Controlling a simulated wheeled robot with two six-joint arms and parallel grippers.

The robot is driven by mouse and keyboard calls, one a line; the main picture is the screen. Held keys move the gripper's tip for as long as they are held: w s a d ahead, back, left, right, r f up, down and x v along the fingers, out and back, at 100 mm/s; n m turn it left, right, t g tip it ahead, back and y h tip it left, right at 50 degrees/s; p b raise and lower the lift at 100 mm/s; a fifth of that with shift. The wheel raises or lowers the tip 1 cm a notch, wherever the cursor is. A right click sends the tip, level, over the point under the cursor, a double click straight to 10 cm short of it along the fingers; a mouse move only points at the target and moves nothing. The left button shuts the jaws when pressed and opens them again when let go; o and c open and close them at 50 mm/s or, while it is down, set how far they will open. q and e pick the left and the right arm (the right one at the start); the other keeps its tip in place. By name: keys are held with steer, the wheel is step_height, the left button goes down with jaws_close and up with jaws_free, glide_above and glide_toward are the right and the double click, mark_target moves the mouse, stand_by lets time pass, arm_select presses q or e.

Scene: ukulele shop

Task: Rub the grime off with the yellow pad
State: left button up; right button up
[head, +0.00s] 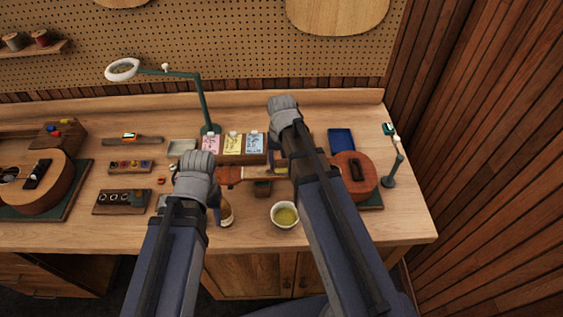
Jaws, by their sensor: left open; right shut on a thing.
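A red-brown ukulele (362,165) lies on the bench, its body at the right and its headstock (229,174) at the left. My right arm covers part of its neck. A small yellow piece (278,170), which looks like the pad, shows at the neck beside my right arm. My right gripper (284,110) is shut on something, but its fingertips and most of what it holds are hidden. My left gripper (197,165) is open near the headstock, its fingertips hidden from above. I cannot make out the grime.
A bowl of yellowish contents (285,214) and a bottle (226,214) stand near the front edge. String packets (233,144), a blue tray (341,139) and a green lamp (205,100) stand behind. A second instrument (45,180) lies at the left. The front right bench is clear.

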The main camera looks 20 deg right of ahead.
steer(key=shift+r+p, duration=2.2)
steer(key=shift+r, duration=0.35)
steer(key=shift+r, duration=0.1)
step_height(320, 180, up, 3)
steer(key=p, duration=0.3)
steer(key=shift+f+b, duration=0.55)
steer(key=shift+f, duration=0.1)
steer(key=shift+a, duration=0.1)
steer(key=shift+f, duration=0.1)
